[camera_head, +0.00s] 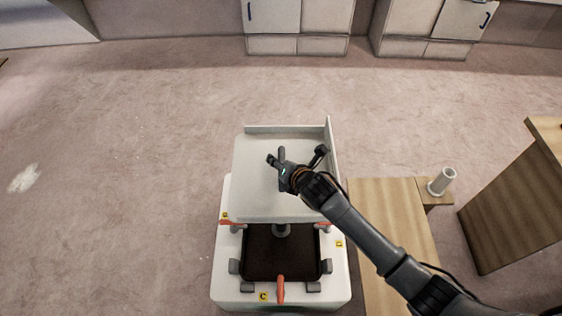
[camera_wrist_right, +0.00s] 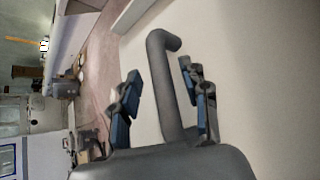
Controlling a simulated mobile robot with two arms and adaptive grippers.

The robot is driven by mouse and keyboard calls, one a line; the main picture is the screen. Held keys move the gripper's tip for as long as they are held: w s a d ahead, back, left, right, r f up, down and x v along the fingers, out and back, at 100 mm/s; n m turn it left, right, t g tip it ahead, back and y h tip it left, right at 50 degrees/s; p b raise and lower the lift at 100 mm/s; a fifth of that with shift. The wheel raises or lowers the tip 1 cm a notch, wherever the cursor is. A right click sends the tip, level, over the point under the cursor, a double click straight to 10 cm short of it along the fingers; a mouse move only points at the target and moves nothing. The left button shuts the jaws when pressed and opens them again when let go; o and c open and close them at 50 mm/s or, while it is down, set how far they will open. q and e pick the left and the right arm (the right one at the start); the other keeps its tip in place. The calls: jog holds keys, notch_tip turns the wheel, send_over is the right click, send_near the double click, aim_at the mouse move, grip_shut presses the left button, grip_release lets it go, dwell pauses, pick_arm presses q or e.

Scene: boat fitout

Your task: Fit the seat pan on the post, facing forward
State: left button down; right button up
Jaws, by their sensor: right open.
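The white seat pan (camera_head: 255,190) has a raised lip along its far side and right side. It sits over the far part of a white base (camera_head: 228,270). A grey post (camera_head: 282,230) shows just past the pan's near edge, above the base's dark recess; whether they touch is hidden. My right gripper (camera_head: 295,160) is over the pan, open around an upright grey handle (camera_head: 282,156). In the right wrist view the bent handle (camera_wrist_right: 170,90) stands between the blue-padded fingers (camera_wrist_right: 160,95), with gaps on both sides. My left gripper is not in view.
Orange levers (camera_head: 281,288) and grey blocks surround the recess. A wooden bench (camera_head: 390,215) lies right of the base, with a white cylinder (camera_head: 441,182) on a small ledge. White cabinets (camera_head: 298,20) stand at the back. The floor at left is clear.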

jog(key=v, duration=1.2)
dwell(0.4)
